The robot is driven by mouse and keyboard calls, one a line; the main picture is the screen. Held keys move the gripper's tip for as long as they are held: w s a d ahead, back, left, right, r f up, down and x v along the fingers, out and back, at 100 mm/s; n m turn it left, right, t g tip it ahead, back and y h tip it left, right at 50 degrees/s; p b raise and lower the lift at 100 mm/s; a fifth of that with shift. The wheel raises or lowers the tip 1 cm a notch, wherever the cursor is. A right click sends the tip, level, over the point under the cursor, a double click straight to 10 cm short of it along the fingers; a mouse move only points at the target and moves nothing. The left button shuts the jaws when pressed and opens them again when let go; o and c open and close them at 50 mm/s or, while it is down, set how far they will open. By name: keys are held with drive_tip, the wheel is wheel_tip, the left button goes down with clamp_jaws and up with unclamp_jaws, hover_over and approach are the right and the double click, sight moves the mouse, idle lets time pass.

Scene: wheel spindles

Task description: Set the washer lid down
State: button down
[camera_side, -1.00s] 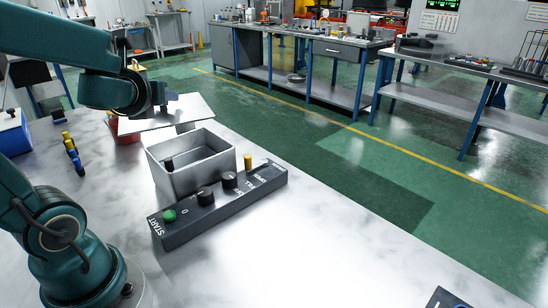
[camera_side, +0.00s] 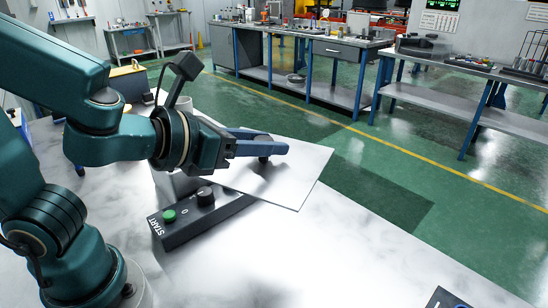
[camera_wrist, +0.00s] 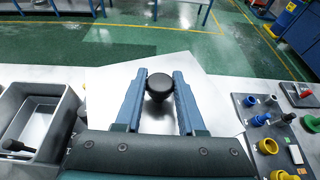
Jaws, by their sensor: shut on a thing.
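The washer lid (camera_side: 305,178) is a flat, pale square plate with a dark round knob. My gripper (camera_side: 268,146) is shut on the knob, one blue finger on each side of it. In the wrist view, the knob (camera_wrist: 160,84) sits between the fingertips and the lid (camera_wrist: 212,92) spreads out beneath them. The lid looks level and hides part of the black START panel (camera_side: 185,222) in the side view. I cannot tell how high it is above the pale table. The open grey box (camera_wrist: 62,120) is at left in the wrist view and mostly hidden by my arm in the side view.
A dark board with coloured knobs (camera_wrist: 262,120) lies right of the lid in the wrist view. A dark item (camera_side: 442,298) is at the bottom edge of the side view. The table (camera_side: 300,255) between it and the START panel is bare.

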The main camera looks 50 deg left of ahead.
drive_tip(key=w+d+r+m+g+h, duration=0.2)
drive_tip(key=d+m+g+h, duration=0.7)
drive_tip(key=d, duration=0.9)
drive_tip(key=w+a+f+m+g+h, duration=0.2)
drive_tip(key=a+f+m, duration=0.25)
drive_tip(key=a, duration=0.35)
drive_tip(key=w+a+f+m+g+h, duration=0.2)
drive_tip(key=w+a+f+m+g, duration=0.15)
drive_tip(key=a+f, duration=0.35)
drive_tip(key=shift+m+t, duration=0.3)
drive_tip(key=shift+t, duration=0.15)
drive_tip(key=x, duration=0.7)
drive_tip(key=f+x, duration=0.1)
drive_tip(key=x, duration=0.3)
drive_tip(key=shift+s+a+f, duration=0.1)
drive_tip(key=shift+s+f, duration=0.05)
drive_tip(key=shift+s, duration=0.15)
drive_tip(key=shift+f, duration=2.05)
